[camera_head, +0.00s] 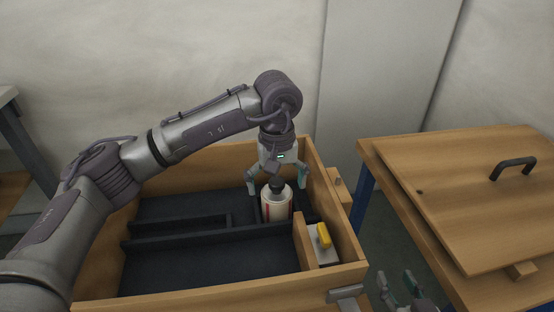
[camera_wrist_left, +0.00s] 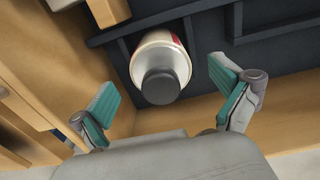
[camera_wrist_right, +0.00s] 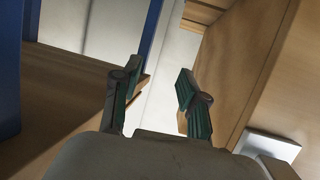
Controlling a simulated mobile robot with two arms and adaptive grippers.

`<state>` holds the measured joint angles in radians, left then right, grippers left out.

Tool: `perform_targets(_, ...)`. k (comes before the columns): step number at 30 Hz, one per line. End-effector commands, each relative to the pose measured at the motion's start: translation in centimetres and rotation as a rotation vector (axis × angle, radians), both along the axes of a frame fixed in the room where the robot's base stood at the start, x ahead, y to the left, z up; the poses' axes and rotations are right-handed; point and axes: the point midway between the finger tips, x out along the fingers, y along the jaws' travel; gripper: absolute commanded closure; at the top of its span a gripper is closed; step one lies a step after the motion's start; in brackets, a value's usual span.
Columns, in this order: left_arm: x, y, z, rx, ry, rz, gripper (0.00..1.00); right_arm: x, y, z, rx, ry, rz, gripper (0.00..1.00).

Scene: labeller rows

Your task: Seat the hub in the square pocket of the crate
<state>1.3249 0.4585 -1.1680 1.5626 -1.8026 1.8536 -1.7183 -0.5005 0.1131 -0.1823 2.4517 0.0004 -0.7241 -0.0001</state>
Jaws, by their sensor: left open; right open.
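The wooden crate (camera_head: 215,293) has a dark insert with dividers. A white bottle-like piece (camera_head: 276,206) with a red band and dark cap stands upright in a small compartment at the crate's back right; this may be the hub. It also shows in the left wrist view (camera_wrist_left: 155,50), cap towards the camera, dark walls around its base. My left gripper (camera_head: 277,184) is open above it, one finger on each side, apart from it in the left wrist view. My right gripper (camera_head: 397,284) is open and empty outside the crate's right side. The pocket floor is hidden.
A white block with a yellow top (camera_head: 323,236) sits in a wooden side compartment of the crate. A wooden table (camera_head: 420,165) to the right carries a lid with a dark handle (camera_head: 513,168). The insert's left channels are empty. A metal latch (camera_head: 346,293) sits at the front right corner.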

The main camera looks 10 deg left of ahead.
Motion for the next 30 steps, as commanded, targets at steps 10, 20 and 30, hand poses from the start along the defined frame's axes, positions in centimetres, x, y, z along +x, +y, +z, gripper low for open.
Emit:
perform_targets(10, 0.1, 0.0, 6.6, 0.001, -0.002, 0.0, 0.0, -4.1, -1.9, -4.7, -0.079, 0.34, -0.024, 0.57)
perform_targets(20, 0.0, 0.0, 7.6, 0.001, 0.001, -0.001, 0.0, -5.1, -2.2, -5.6, -0.094, 0.407, -0.029, 0.57)
perform_targets(30, 0.0, 0.0, 7.6, 0.001, 0.001, -0.001, 0.0, -5.1, -2.2, -5.6, -0.093, 0.405, -0.029, 0.57)
